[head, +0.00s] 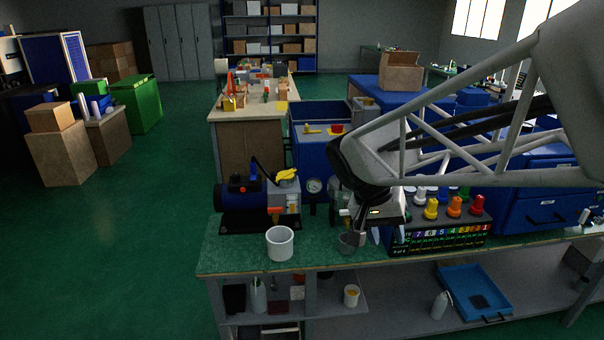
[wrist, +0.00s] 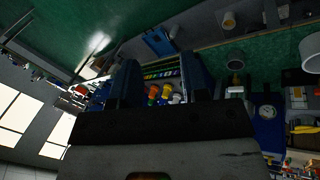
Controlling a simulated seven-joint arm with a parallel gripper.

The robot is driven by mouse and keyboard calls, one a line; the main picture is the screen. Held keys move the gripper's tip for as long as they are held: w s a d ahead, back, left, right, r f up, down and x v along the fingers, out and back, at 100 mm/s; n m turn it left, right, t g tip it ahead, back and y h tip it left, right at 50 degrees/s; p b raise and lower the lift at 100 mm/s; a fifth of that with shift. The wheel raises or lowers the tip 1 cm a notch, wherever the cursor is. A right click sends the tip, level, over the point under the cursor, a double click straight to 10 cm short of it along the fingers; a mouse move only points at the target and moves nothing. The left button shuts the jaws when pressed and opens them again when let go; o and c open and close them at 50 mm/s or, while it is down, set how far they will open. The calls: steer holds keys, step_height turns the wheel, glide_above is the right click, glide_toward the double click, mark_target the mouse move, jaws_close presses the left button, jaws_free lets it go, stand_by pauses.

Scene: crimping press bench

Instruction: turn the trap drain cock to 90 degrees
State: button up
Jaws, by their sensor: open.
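A pump unit (head: 232,196) stands at the left of the bench, with a yellow lever (head: 287,174) on top. A small orange-red handle (head: 275,210) sits low on its pale front block; I cannot tell for sure whether this is the trap drain cock. Its angle is too small to read. My gripper (head: 365,238) points down at the front of the bench, right of the pump and apart from it. In the wrist view the gripper (wrist: 160,82) shows two dark fingers spread apart with nothing held between them.
A white cup (head: 280,243) stands in front of the pump. A grey cup (head: 352,240) is close by my gripper. A round gauge (head: 314,186) stands behind, and a rack of coloured knobs (head: 440,238) lies right. The green bench top (head: 235,262) is clear at front left.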

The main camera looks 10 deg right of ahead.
steer(key=w+d+f+m+g+h, duration=0.1)
steer(key=w+f+m+h, duration=0.2)
steer(key=w, duration=0.8)
steer(key=m+t+h, duration=0.2)
steer(key=m+h, duration=0.8)
steer(key=h, duration=0.1)
glide_toward(347, 214)
steer(key=d, duration=0.3)
steer(key=shift+w+r, duration=0.4)
steer(key=shift+d, duration=0.15)
steer(key=shift+d, duration=3.8)
jaws_close()
